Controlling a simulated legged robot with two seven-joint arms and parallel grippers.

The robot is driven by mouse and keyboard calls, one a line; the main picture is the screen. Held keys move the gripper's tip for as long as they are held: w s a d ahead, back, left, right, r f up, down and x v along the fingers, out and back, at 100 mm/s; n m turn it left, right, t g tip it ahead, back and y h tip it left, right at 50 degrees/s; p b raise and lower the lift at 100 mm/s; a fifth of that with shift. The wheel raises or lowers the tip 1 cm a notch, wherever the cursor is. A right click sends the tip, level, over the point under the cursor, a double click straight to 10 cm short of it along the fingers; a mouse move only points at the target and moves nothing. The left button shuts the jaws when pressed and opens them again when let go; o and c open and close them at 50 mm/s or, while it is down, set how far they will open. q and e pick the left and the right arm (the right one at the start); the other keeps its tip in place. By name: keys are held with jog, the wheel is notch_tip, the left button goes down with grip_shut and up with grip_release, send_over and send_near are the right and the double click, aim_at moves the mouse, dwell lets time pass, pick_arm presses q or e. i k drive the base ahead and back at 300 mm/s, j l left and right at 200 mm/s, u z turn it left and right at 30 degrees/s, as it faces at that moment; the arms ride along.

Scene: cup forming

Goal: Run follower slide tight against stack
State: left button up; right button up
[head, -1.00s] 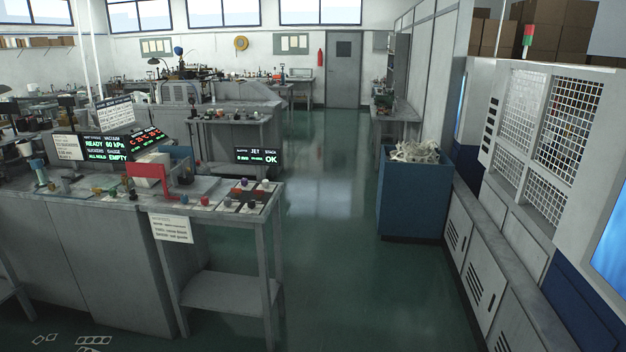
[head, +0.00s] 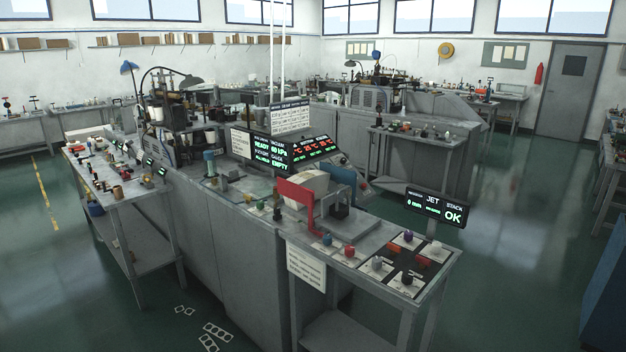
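A pale stack-like block (head: 310,182) sits on the bench top between a red bracket (head: 297,198) and a blue upright plate (head: 341,184). A dark grey frame (head: 336,205) stands just in front of it on a flat grey plate. I cannot tell which part is the follower slide, nor whether anything touches the stack. A small screen (head: 436,206) at the bench's right end reads "JET STACK" and "OK". A larger screen (head: 270,150) behind reads "READY 60 kPa" and "EMPTY". Neither of my grippers is in view.
Several coloured knobs (head: 407,262) sit on the bench's right end. A paper notice (head: 306,268) hangs on its front. A side table (head: 115,190) with small parts stands at left. Open green floor lies right of the bench (head: 510,230) and at front left (head: 60,290).

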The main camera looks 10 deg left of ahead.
aim_at(331, 205)
jog(key=i+j+u, duration=0.1)
jog(key=i+j, duration=0.15)
jog(key=i, duration=0.25)
jog(key=i+j+u, duration=0.1)
jog(key=i, duration=0.45)
jog(key=j, duration=0.1)
